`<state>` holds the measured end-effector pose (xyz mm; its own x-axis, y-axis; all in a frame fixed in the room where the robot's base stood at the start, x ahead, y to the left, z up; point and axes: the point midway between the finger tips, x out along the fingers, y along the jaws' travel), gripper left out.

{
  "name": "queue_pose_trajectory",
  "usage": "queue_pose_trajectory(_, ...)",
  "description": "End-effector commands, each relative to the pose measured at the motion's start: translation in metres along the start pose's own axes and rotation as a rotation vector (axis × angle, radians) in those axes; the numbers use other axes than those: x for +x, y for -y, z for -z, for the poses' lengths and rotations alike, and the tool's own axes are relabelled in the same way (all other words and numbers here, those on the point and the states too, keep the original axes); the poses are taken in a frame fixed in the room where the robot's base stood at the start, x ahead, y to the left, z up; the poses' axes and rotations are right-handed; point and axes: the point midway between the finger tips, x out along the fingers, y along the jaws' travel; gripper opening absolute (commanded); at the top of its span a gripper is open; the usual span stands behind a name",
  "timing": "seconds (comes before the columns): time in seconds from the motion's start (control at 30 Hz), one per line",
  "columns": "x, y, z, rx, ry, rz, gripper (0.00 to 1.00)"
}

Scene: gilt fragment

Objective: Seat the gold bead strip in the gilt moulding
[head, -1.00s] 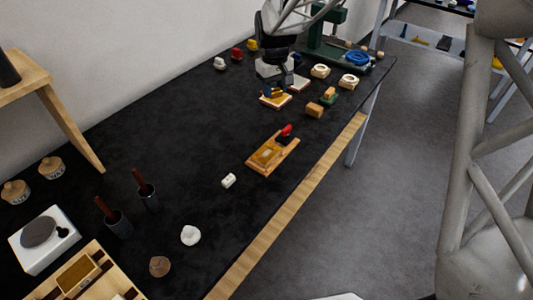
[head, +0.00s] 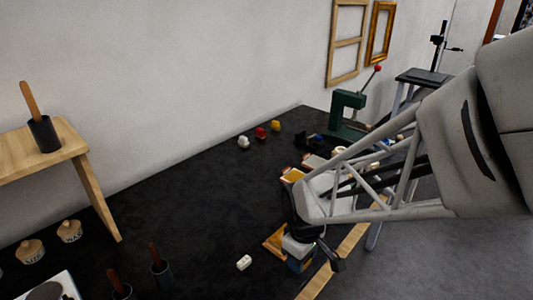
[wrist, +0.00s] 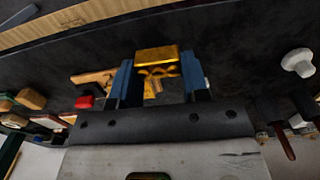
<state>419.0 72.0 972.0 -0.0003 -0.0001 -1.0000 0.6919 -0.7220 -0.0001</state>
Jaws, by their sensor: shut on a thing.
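My gripper (head: 301,264) is low over the front part of the black bench, at the wooden holder (head: 272,243). In the wrist view its two blue fingers (wrist: 158,82) are shut on the gold bead strip (wrist: 157,55), which shows as a shiny gold block between the tips. The gilt moulding is mostly hidden behind the strip and fingers, and by my arm in the head view. I cannot tell whether strip and moulding touch.
A small white block (head: 244,262) lies left of the holder. An orange-topped pad (head: 293,174) and a green press (head: 346,112) stand farther back. Dark pots with brown handles (head: 160,268) stand at the front left. The middle of the bench is clear.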

Motion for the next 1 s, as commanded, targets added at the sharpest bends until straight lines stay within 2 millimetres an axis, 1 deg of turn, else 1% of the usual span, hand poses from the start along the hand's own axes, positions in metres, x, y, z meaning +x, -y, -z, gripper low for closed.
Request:
queue_pose_trajectory(0.1,0.004,0.007,-0.008,-0.015,-0.001,-0.001,0.19)
queue_pose_trajectory(0.2,0.005,0.009,-0.01,-0.022,-0.001,0.0,0.19)
queue_pose_trajectory(0.6,0.005,0.009,-0.009,-0.022,0.0,0.0,0.19)
queue_pose_trajectory(0.77,0.006,0.004,-0.003,-0.022,0.0,0.0,0.19)
queue_pose_trajectory(1.0,0.008,-0.01,0.018,-0.022,0.001,0.001,0.19)
